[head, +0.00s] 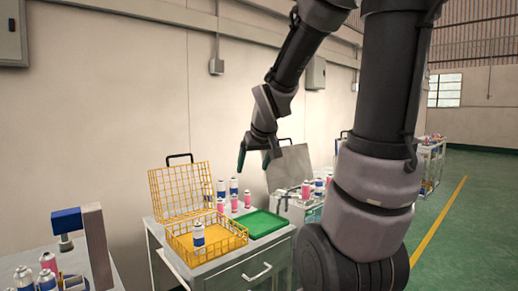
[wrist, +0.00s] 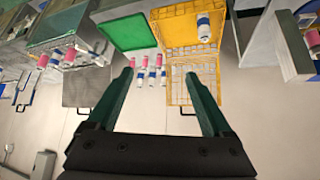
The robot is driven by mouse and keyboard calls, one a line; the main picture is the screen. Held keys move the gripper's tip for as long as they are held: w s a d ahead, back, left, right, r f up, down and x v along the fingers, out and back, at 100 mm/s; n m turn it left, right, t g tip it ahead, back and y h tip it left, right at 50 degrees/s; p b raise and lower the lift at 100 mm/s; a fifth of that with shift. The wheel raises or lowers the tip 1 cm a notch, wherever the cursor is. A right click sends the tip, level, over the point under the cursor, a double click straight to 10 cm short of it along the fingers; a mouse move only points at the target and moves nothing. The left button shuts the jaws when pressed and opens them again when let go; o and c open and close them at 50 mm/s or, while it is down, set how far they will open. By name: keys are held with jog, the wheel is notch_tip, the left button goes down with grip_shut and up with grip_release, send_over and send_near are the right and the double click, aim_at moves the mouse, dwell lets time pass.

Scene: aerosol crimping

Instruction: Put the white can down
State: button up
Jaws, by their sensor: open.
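The can also shows in the wrist view (wrist: 203,30), at the top inside the basket. My gripper (head: 254,160) is open and empty. It hangs in the air above and behind the green tray (head: 262,222), clear of the can and basket. In the wrist view its two green fingers (wrist: 158,75) are spread wide with nothing between them.
The basket's open lid (head: 180,190) stands up behind it. Several blue-topped and pink cans (head: 234,194) stand behind the basket and tray on the grey cabinet (head: 225,275). The green tray looks empty. A bench with more cans (head: 48,262) is at the left.

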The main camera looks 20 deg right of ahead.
jog(key=s+a+r+m+y, duration=0.1)
jog(key=s+a+r, duration=0.1)
jog(key=s, duration=0.5)
jog(key=s+a+r+m+y, duration=0.1)
jog(key=s+a+r+m, duration=0.1)
jog(key=s+r, duration=0.3)
jog(key=s, duration=0.3)
jog(key=shift+a+r+m+g+y, duration=0.15)
jog(key=shift+a+m+g+y, duration=0.15)
jog(key=shift+a+y, duration=0.1)
jog(key=shift+w+d, duration=0.1)
jog(key=shift+c, duration=0.2)
